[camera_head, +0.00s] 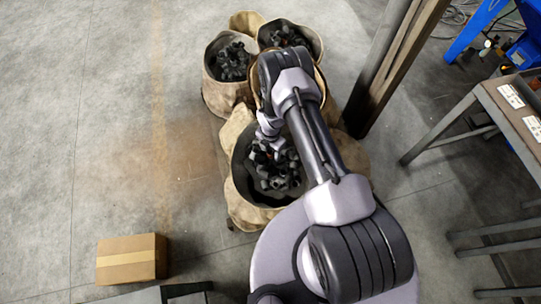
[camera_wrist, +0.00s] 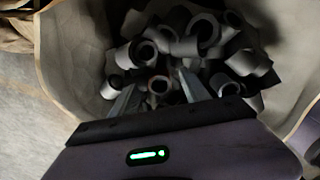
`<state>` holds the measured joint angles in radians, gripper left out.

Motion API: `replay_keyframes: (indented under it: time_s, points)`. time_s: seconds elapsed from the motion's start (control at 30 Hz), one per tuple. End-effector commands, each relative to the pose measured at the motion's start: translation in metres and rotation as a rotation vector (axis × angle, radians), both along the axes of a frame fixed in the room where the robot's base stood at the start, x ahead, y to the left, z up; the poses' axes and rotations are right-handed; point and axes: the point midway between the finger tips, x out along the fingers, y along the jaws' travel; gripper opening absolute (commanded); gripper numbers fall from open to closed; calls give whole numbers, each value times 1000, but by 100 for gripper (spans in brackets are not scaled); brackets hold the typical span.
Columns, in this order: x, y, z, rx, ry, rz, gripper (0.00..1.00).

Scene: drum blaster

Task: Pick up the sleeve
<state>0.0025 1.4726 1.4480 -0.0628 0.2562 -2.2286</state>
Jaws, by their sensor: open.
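Several dark grey hollow sleeves lie in a loose pile inside an open sack (camera_head: 240,190); the sack's pale wall (camera_wrist: 75,60) also shows in the wrist view. My gripper (camera_wrist: 158,82) is open, with its two fingers pointing into the pile. A sleeve with a reddish rim (camera_wrist: 159,86) shows between the fingers, its open end facing the camera. Another sleeve (camera_wrist: 145,53) lies just beyond it, and one (camera_wrist: 113,87) lies by the left finger. I cannot tell whether the fingers touch any sleeve. In the head view my arm hides part of the sack.
Two more sacks (camera_head: 213,95) (camera_head: 312,40) of dark parts stand behind. A brown post (camera_head: 385,75) rises to their right. A metal table (camera_head: 510,105) stands at the right. A cardboard box (camera_head: 131,259) lies at lower left. The left floor is clear.

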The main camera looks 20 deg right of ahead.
Motion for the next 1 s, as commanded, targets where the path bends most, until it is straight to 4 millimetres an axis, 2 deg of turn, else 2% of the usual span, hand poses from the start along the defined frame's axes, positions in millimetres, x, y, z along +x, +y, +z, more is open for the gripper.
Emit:
replay_keyframes:
  time_s: [0.03, 0.2, 0.4, 0.5, 0.83, 1.0]
  points:
    - [0, 0, -8, 0, 0, 0, 54]
    - [0, 0, -5, 1, -1, 0, 54]
    - [0, 0, -5, 1, -1, 0, 15]
    - [0, 0, -5, 1, -1, 0, 0]
    - [1, 0, -2, 1, -1, 0, 0]
    - [1, 0, 18, 0, -2, 0, 0]
